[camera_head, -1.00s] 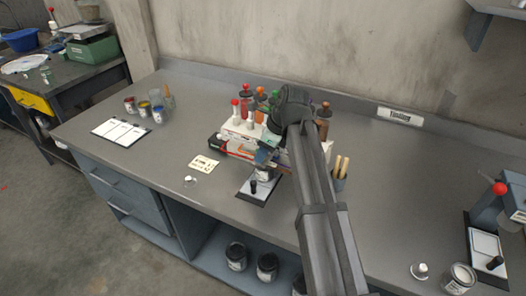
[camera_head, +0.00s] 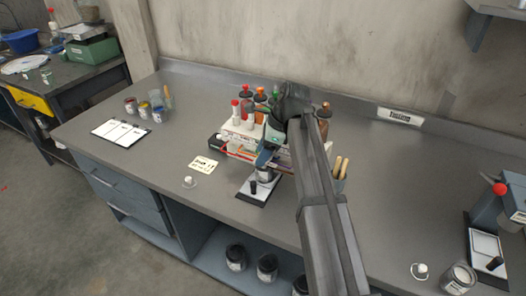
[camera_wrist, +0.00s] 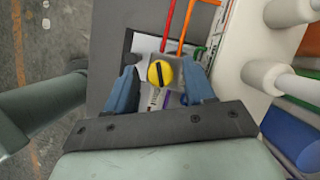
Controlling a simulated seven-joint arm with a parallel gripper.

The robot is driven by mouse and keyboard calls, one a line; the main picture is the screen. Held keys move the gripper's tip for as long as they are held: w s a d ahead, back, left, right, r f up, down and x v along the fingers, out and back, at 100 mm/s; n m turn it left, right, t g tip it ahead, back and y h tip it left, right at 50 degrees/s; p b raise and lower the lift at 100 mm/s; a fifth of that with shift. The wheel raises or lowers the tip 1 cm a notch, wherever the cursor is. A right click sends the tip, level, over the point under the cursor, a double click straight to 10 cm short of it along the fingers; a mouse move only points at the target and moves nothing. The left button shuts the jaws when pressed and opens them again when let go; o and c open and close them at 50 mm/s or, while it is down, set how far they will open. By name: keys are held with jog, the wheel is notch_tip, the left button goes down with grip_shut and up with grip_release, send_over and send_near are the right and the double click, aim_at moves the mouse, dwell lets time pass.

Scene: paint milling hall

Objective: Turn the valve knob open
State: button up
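The valve knob (camera_wrist: 160,73) is round and yellow with a dark bar across its face, which slants slightly in the wrist view. It sits on a grey block, with a pale plate below. My gripper (camera_wrist: 159,69) is open, with one blue finger on each side of the knob and a visible gap at both sides. In the head view my gripper (camera_head: 264,162) points down over a small stand (camera_head: 248,196) with a white plate and a black handle. The knob is hidden there behind my gripper.
A white rack (camera_head: 232,131) with several bottles stands close behind my gripper and on the right in the wrist view. A cup with wooden handles (camera_head: 341,170) is right of my arm. A card (camera_head: 204,165) and small white-capped item (camera_head: 189,182) lie left. The bench's right middle is clear.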

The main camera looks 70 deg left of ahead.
jog(key=v, duration=1.3)
jog(key=shift+w+r, duration=0.15)
jog(key=shift+r, duration=0.2)
jog(key=s+d+n+t, duration=0.15)
jog(key=s+d, duration=0.25)
jog(key=s, duration=0.7)
jog(key=w+n+t+y, duration=0.3)
jog(key=w+n+t, duration=0.15)
jog(key=n, duration=1.45)
jog(key=shift+g, duration=0.6)
jog(key=x, duration=1.4)
jog(key=shift+w, duration=0.1)
